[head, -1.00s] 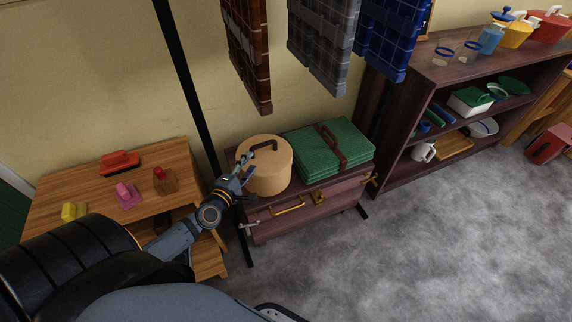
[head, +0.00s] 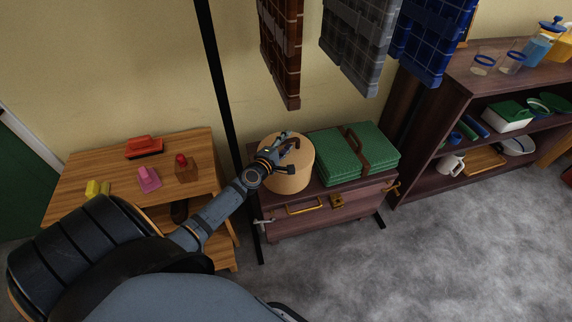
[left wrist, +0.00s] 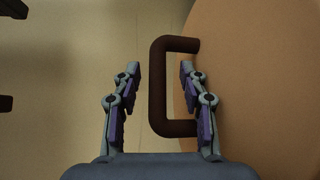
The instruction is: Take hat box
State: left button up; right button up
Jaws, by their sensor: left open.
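The hat box (head: 291,178) is a round tan box with a dark brown handle, standing on a purple-brown chest. In the left wrist view the hat box (left wrist: 255,100) fills the right side, and its handle (left wrist: 158,86) stands between the open fingers. My left gripper (head: 284,148) is over the top of the hat box at the handle and hides part of it. In the left wrist view the left gripper (left wrist: 159,85) is open, with one finger on each side of the handle; the right finger looks nearer to it. My right gripper is out of view.
A green case (head: 345,160) sits just right of the hat box on the chest (head: 330,205). A black post (head: 219,85) stands left of it. Plaid cloths (head: 352,42) hang above. A wooden table (head: 110,195) is at left, a shelf unit (head: 440,110) at right.

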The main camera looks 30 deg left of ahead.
pick_arm(q)
jog(key=shift+w, duration=0.3)
grip_shut()
jog(key=shift+r, duration=0.1)
